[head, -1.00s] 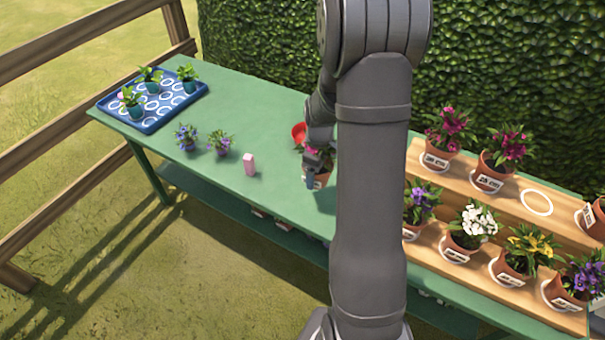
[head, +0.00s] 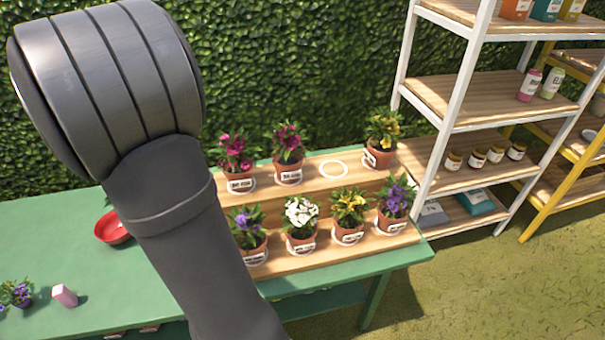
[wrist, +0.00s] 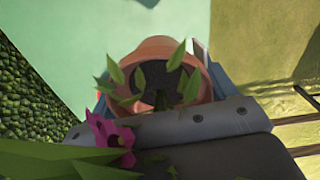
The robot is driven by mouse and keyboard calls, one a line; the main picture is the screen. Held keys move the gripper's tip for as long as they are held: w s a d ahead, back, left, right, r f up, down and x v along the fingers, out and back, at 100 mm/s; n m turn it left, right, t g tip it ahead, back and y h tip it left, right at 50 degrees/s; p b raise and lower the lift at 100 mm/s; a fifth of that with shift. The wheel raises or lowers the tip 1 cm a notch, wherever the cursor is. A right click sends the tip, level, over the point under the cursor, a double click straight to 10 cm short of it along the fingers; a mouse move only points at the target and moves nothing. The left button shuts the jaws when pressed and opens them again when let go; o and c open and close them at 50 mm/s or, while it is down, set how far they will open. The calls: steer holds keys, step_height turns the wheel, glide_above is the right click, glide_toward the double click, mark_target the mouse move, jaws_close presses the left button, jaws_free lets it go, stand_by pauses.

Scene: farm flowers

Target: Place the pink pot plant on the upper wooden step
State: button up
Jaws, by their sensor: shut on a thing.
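A terracotta pot (wrist: 157,55) with green leaves and a pink flower (wrist: 110,138) is between the fingers of my gripper (wrist: 155,82) in the wrist view. The gripper is shut on this pot. In the head view my arm hides both gripper and held pot. The upper wooden step (head: 311,168) carries two pink pot plants (head: 238,155) (head: 288,152) at left and middle, and a yellow one (head: 383,140) at the right end. An empty white ring (head: 334,169) lies between the middle pink plant and the yellow one.
The lower wooden step (head: 275,253) holds several potted flowers. A white shelf rack (head: 455,125) stands right, a hedge behind.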

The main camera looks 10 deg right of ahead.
step_height(320, 180, up, 13)
steer(key=shift+r, duration=0.1)
steer(key=w+d+m, duration=0.3)
steer(key=d, duration=0.6)
steer(key=w+d+m, duration=0.3)
steer(key=d, duration=0.6)
steer(key=w+d+m, duration=0.3)
steer(key=w+d, duration=0.1)
steer(key=d, duration=0.5)
steer(key=s+d+m, duration=0.4)
steer(key=d+m, duration=0.1)
steer(key=d, duration=1)
steer(key=s+d+m, duration=0.4)
steer(key=d+m, duration=0.1)
steer(key=d, duration=0.9)
steer(key=w+a+f, duration=0.2)
steer(key=w+f, duration=0.1)
steer(key=f, duration=0.1)
steer(key=w+a+f, duration=0.2)
steer(key=w+f, duration=0.1)
steer(key=f, duration=0.1)
steer(key=w+a+f, duration=0.1)
steer(key=w+f, duration=0.2)
steer(key=f, duration=0.1)
steer(key=shift+w+a+f, duration=0.25)
steer(key=shift+a+f, duration=0.05)
steer(key=shift+a, duration=0.1)
steer(key=shift+w+a+f, duration=0.15)
steer(key=shift+f, duration=1.9)
